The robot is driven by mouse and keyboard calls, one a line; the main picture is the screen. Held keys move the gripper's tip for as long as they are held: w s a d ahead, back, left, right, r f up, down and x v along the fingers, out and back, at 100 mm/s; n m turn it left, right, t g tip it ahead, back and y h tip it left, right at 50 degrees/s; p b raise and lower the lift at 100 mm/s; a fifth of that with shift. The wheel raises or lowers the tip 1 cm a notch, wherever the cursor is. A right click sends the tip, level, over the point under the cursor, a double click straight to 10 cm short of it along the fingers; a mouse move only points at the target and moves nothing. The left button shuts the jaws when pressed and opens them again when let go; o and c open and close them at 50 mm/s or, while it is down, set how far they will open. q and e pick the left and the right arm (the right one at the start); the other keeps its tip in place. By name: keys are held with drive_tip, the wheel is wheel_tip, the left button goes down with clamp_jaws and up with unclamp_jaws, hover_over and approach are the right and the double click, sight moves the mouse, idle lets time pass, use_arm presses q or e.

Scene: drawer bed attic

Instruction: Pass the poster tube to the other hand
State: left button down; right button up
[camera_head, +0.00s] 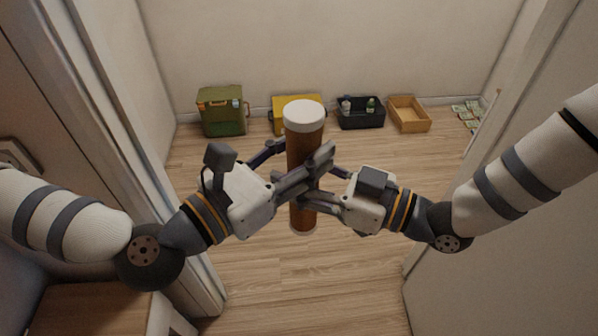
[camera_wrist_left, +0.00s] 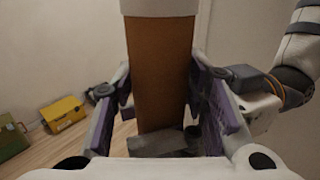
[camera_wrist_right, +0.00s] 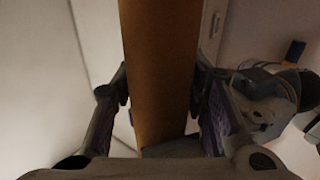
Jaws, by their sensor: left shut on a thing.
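The poster tube (camera_head: 303,150) is a brown cylinder with white caps, held upright between my two arms. My left gripper (camera_head: 306,158) reaches in from the left and is shut on its middle. In the left wrist view the tube (camera_wrist_left: 160,70) stands between the finger pads, its white cap at the top edge. My right gripper (camera_head: 318,192) reaches in from the right, a little lower. In the right wrist view the tube (camera_wrist_right: 160,70) lies between its fingers, close to both pads. I cannot tell whether they press on it. The crossed fingers partly hide the tube.
Along the far wall stand a green box (camera_head: 222,112), a yellow toolbox (camera_head: 285,103), a black crate (camera_head: 362,122) with bottles and an open wooden box (camera_head: 409,115). Banknote-like papers (camera_head: 469,112) lie at right. Door frames flank both sides. The middle floor is clear.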

use_arm(q)
drive_tip(key=c, duration=0.9)
unclamp_jaws()
drive_tip(key=shift+o, duration=0.2)
